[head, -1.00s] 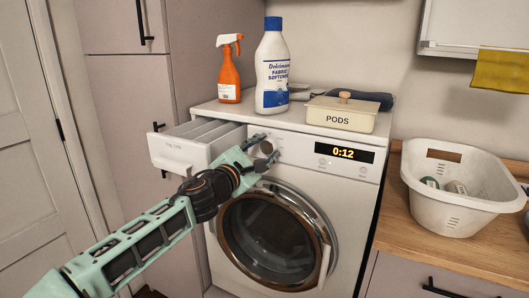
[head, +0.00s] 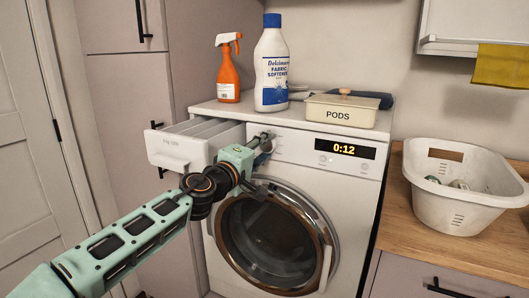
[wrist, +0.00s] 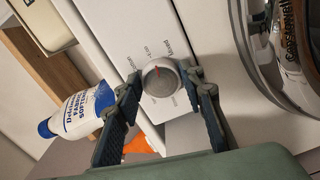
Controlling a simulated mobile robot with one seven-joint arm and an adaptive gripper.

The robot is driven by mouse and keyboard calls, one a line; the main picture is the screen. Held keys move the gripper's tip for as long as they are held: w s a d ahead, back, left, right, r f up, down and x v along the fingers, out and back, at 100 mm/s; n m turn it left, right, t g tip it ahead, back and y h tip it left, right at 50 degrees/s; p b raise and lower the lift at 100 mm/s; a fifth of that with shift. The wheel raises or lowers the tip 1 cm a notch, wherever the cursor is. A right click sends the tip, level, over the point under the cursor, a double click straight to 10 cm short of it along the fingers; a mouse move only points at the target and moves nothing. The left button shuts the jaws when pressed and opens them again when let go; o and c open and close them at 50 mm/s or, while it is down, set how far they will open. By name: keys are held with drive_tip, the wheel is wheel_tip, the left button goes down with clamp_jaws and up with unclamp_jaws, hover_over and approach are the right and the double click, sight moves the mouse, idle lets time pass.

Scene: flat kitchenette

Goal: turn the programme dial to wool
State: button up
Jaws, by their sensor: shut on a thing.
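The programme dial (wrist: 160,77) is a round, light grey knob with a red pointer mark, on the white front panel of the washing machine (head: 317,172). In the head view my gripper (head: 265,143) is at the panel's upper left, and my wrist hides most of the dial.
The detergent drawer (head: 178,150) stands pulled out just left of my gripper. The display (head: 341,148) reads 0:12. On top are an orange spray bottle (head: 228,75), a fabric softener bottle (head: 271,70) and a pods box (head: 340,112). A white basket (head: 458,205) stands right.

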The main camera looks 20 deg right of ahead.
drive_tip(key=m, duration=0.1)
drive_tip(key=m+b, duration=0.1)
drive_tip(key=m, duration=0.2)
drive_tip(key=shift+f+m+b, duration=0.25)
drive_tip(key=shift+m+b, duration=0.1)
drive_tip(key=shift+m, duration=0.05)
drive_tip(key=m+b, duration=0.1)
drive_tip(key=m, duration=0.2)
drive_tip(key=shift+a+m, duration=0.1)
drive_tip(key=shift+m, duration=0.2)
drive_tip(key=m+b, duration=0.1)
drive_tip(key=m, duration=0.2)
drive_tip(key=shift+w+b, duration=0.1)
drive_tip(key=shift+b, duration=0.2)
drive_tip(key=shift+w+m+b, duration=0.1)
drive_tip(key=shift+m+b, duration=0.4)
drive_tip(key=shift+m, duration=1.6)
drive_tip(key=o, duration=1.1)
drive_tip(key=shift+a, duration=0.1)
